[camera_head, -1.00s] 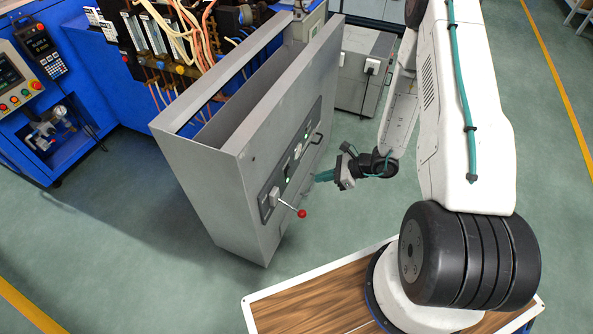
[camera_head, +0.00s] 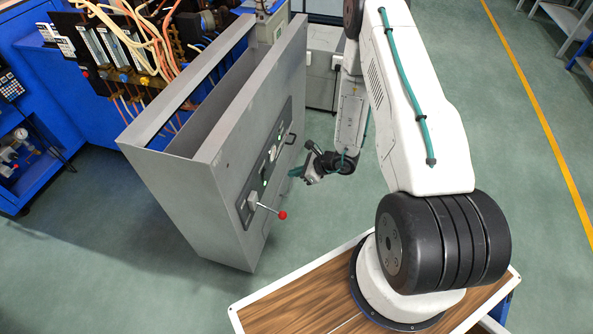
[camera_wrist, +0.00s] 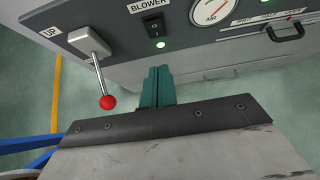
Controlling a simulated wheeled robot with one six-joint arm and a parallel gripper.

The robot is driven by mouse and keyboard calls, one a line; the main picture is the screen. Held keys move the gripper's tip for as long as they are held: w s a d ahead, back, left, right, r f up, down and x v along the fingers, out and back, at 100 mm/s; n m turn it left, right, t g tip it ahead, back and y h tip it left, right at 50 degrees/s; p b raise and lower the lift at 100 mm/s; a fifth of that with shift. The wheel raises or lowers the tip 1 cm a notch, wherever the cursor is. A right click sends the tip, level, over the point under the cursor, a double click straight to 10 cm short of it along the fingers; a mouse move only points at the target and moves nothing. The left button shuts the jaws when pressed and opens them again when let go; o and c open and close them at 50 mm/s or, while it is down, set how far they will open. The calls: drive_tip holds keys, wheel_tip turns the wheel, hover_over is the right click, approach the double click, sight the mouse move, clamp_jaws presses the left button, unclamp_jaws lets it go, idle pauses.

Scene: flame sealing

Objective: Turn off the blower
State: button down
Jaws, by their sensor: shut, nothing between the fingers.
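The blower switch (camera_wrist: 154,25) is a black rocker under the label "BLOWER" on the grey cabinet's control panel, near the top of the wrist view. A small green light (camera_wrist: 160,43) glows just below it. In the head view, the panel (camera_head: 264,175) is on the cabinet's right face, with green lights lit. My gripper (camera_wrist: 158,72) has teal fingers, closed together and empty. Its tips point towards the panel, below the switch in the wrist view and apart from it. In the head view my gripper (camera_head: 293,173) is just right of the panel.
A lever with a red ball (camera_wrist: 107,102) sticks out from the panel, left of my fingers; it also shows in the head view (camera_head: 282,215). A round gauge (camera_wrist: 211,10) and a black handle (camera_wrist: 286,33) are to the right. Floor (camera_head: 330,205) is open below my gripper.

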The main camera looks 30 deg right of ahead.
sight(265, 174)
drive_tip(key=w+a+f, duration=0.3)
drive_tip(key=w+a, duration=0.3)
drive_tip(key=shift+w+f, duration=0.1)
idle(0.3)
